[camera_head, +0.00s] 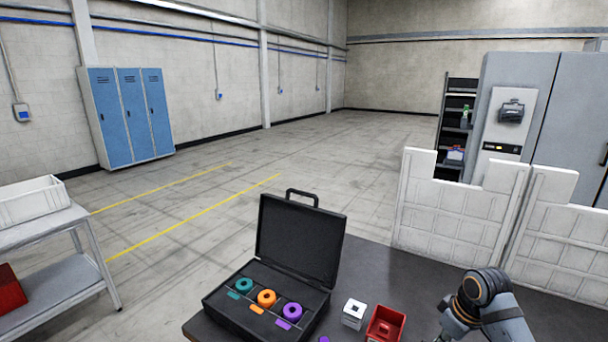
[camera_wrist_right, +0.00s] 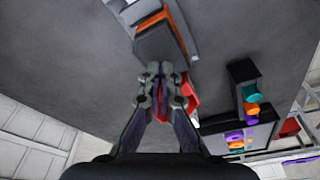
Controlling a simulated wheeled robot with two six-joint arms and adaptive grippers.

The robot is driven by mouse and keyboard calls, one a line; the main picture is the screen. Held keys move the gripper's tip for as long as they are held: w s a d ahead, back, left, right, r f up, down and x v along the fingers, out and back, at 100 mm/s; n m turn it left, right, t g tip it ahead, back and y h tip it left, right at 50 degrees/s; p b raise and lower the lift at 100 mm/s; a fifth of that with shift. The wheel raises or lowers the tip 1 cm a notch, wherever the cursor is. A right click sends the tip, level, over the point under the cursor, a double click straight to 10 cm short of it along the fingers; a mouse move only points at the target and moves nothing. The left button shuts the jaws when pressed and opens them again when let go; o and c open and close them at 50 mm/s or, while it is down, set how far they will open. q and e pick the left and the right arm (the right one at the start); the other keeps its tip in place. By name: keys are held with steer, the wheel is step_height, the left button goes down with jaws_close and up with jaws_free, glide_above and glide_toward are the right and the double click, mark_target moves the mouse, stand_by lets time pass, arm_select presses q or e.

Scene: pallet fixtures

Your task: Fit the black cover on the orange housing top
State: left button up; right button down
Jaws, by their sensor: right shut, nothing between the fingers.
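The orange housing (camera_wrist_right: 151,20) shows at the top of the right wrist view, in or against a light grey fixture (camera_wrist_right: 128,12). A dark flat piece that looks like the black cover (camera_wrist_right: 160,43) lies against its near side; I cannot tell how it is seated. My right gripper (camera_wrist_right: 160,72) is shut and empty, with its fingertips just below the dark piece in the picture. I cannot tell if they touch. The housing and cover do not show in the head view, where only my right arm appears at lower right. My left gripper is in neither view.
An open black case (camera_head: 225,305) with teal, orange and purple rings stands on the dark table (camera_head: 392,262). A white block (camera_head: 354,309) and a red bin (camera_head: 399,318) stand beside it. A white panel barrier (camera_head: 448,215) stands behind the table's right part.

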steer(key=shift+f, duration=0.25)
steer(key=shift+f, duration=0.55)
steer(key=shift+s+f+p, duration=0.1)
steer(key=shift+f+p, duration=0.05)
steer(key=shift+p, duration=0.15)
stand_by(0.8)
step_height(320, 180, up, 7)
steer(key=p, duration=0.9)
stand_by(0.4)
